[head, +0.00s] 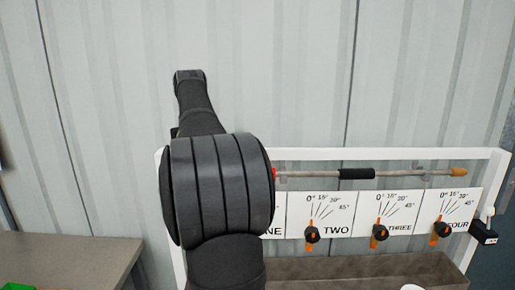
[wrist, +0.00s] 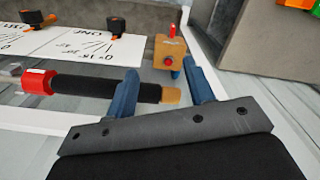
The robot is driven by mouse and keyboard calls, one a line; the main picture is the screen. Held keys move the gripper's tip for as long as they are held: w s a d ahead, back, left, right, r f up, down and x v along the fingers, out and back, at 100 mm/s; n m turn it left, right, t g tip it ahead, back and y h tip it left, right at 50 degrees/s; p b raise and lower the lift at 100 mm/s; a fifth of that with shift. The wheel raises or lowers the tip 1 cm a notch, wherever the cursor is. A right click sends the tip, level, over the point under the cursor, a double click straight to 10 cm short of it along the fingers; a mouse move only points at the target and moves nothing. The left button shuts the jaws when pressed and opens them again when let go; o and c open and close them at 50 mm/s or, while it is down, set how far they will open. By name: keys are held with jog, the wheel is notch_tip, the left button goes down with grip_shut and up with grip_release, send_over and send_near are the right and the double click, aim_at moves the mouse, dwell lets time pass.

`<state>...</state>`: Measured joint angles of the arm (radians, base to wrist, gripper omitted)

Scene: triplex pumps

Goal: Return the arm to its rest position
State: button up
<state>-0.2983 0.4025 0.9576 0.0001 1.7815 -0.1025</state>
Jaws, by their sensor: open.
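My arm shows in the head view as a large black joint in front of the left part of a white frame (head: 420,153); my gripper is hidden there. In the wrist view my gripper (wrist: 158,88) has two blue fingers set apart, with nothing visible between them held. Beyond and between the fingertips are the tan tip of a black-handled rod (wrist: 110,87) and a wooden block with a red button (wrist: 168,55). I cannot tell whether the fingers touch the rod.
White dial panels (head: 390,213) with orange-marked black knobs line the frame. A metal rod with a black sleeve (head: 356,173) runs above them. A grey trough (head: 380,270) lies below. A grey table (head: 70,258) stands at left. A corrugated wall (head: 280,80) is behind.

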jog(key=shift+m, duration=0.7)
jog(key=d, duration=0.1)
jog(key=d+r, duration=0.1)
jog(key=d, duration=0.1)
jog(key=d+r, duration=0.1)
jog(key=shift+w+d+r, duration=0.2)
jog(key=shift+w+r, duration=0.05)
